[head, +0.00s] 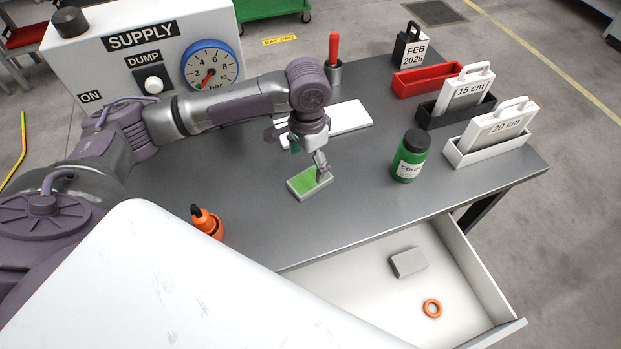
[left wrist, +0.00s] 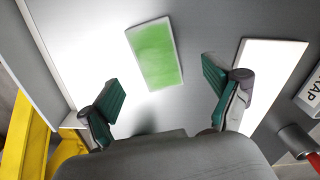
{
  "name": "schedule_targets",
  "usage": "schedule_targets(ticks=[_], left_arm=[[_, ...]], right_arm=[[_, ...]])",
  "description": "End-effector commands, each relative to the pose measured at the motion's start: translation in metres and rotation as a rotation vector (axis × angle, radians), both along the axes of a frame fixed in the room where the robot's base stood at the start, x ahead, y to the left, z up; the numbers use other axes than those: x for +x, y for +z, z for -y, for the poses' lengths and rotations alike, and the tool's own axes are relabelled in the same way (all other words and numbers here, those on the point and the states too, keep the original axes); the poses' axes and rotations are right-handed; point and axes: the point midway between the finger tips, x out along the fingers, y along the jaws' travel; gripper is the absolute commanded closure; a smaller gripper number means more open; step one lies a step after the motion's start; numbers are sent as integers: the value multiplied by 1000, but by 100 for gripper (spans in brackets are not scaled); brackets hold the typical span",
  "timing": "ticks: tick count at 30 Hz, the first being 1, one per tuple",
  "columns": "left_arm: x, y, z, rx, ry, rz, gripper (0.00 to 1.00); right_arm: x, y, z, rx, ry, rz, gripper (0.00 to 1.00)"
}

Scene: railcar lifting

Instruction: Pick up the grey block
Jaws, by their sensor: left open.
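The grey block (head: 408,262) lies in the open white drawer (head: 345,290) at the lower right of the head view. It does not show in the left wrist view. My left gripper (head: 309,165) is over the table, well behind and to the left of the grey block, close to a green-topped pad (head: 303,186). In the left wrist view the two green-lined fingers of this gripper (left wrist: 160,82) stand wide apart with nothing held, and the pad (left wrist: 156,52) shows ahead of them. My right gripper is in neither view.
An orange ring (head: 432,308) also lies in the drawer. On the table are a green bottle (head: 409,158), an orange bottle (head: 207,222), a white plate (head: 350,117) and a red-handled tool in a cup (head: 333,70). Bins with labelled blocks line the right side.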

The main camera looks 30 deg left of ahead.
Motion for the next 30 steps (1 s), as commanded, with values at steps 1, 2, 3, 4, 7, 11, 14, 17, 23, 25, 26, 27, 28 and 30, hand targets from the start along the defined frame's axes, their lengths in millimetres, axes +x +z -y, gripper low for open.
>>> schedule_targets(ticks=[1, 2, 3, 4, 7, 11, 14, 17, 23, 25, 26, 27, 28, 30], left_arm=[[0, -3, 0, 0, 0, -1, 10], [0, -4, 0, 1, 0, -2, 10], [-1, -7, 0, 2, 0, -1, 10], [-1, -9, 1, 1, 0, -3, 10], [-1, -22, 4, 1, -1, -4, 10], [-1, -43, 5, 2, 0, -4, 10], [-1, -52, 5, 2, -1, -1, 10], [0, -56, 5, 1, -2, 0, 10], [0, -56, 5, 1, -2, 0, 14], [0, -56, 5, 1, -2, 0, 25], [0, -56, 5, 1, -1, 0, 30], [0, -56, 5, 1, -1, 0, 37], [0, -56, 5, 1, -1, 0, 42], [0, -56, 5, 1, -1, 0, 54]], right_arm=[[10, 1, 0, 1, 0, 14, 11], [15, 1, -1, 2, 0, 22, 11], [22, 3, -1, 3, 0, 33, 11], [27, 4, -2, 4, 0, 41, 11], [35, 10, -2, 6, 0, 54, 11], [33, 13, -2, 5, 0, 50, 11], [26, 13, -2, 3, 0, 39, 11], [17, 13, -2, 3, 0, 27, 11], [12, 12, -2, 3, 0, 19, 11], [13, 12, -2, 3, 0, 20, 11], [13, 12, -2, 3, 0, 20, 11], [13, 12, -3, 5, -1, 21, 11], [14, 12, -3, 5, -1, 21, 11], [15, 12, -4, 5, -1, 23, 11]])
